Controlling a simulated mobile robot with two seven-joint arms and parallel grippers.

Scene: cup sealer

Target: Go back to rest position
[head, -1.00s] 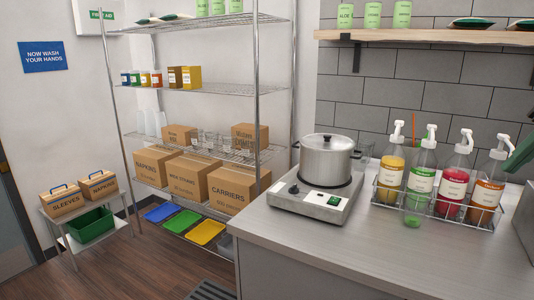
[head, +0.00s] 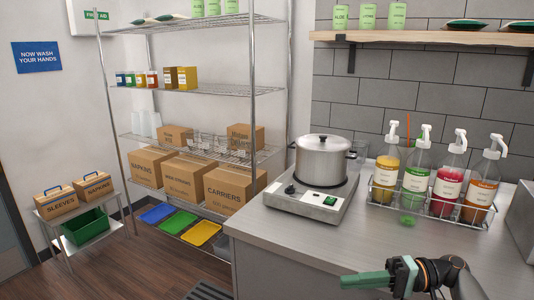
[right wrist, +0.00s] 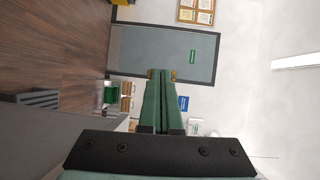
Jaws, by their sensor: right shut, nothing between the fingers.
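My right gripper (head: 366,281) shows at the bottom right of the head view, in front of the grey counter and pointing left. Its green fingers are together and hold nothing. In the right wrist view the green fingers (right wrist: 160,98) lie side by side, with a grey door (right wrist: 190,55) beyond them. My left gripper is not in view.
On the counter (head: 300,248) are a steel pot (head: 322,160) on a hot plate (head: 312,200) and a wire rack of pump bottles (head: 445,185). A wire shelf with boxes (head: 230,190) stands at left. The counter's front middle is clear.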

